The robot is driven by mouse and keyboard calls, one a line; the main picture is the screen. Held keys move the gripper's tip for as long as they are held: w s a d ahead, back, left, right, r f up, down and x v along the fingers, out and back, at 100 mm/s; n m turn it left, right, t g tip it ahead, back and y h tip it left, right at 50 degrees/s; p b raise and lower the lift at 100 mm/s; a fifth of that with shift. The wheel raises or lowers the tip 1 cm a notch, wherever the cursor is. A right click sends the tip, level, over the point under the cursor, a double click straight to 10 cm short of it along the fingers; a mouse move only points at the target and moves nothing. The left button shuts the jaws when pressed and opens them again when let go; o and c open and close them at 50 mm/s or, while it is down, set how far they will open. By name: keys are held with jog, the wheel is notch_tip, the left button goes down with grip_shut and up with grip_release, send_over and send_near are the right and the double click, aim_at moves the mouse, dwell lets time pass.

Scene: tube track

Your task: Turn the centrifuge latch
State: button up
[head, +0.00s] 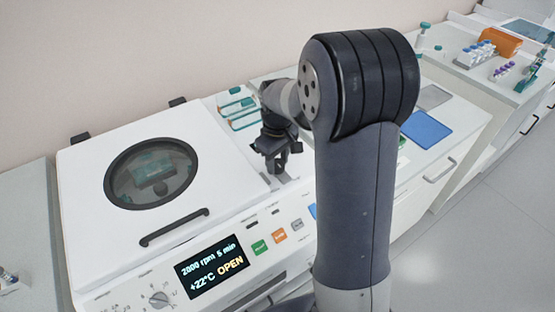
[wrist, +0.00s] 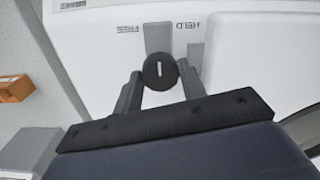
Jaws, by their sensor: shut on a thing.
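The white centrifuge (head: 105,235) stands at left in the head view, its lid (head: 215,150) lying flat with a round window. Its display (head: 212,267) reads 2000 rpm, 5 min, +22°C, OPEN. In the wrist view, the latch is a round black knob (wrist: 160,71) with a short white line on top. The words FREE and HELD show upside down beyond it. My gripper (wrist: 160,80) is shut on the knob, one finger at each side. In the head view my gripper (head: 277,158) points down at the centrifuge's right side; the knob is hidden there.
A lid handle (head: 174,227) runs along the lid's front edge. Teal-capped tubes (head: 238,110) lie behind my gripper. A blue mat (head: 427,130) lies on the bench at right. A far bench holds a tube rack (head: 476,54) and an orange object (head: 492,41). The floor at right is clear.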

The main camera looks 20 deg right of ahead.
aim_at(277, 163)
jog(key=o, duration=1)
jog(key=shift+r, duration=0.1)
notch_tip(277, 163, up, 11)
jog(key=shift+f+b, duration=0.2)
jog(key=shift+b, duration=0.15)
notch_tip(277, 163, down, 11)
jog(key=shift+r+p, duration=0.1)
jog(key=shift+p, duration=0.25)
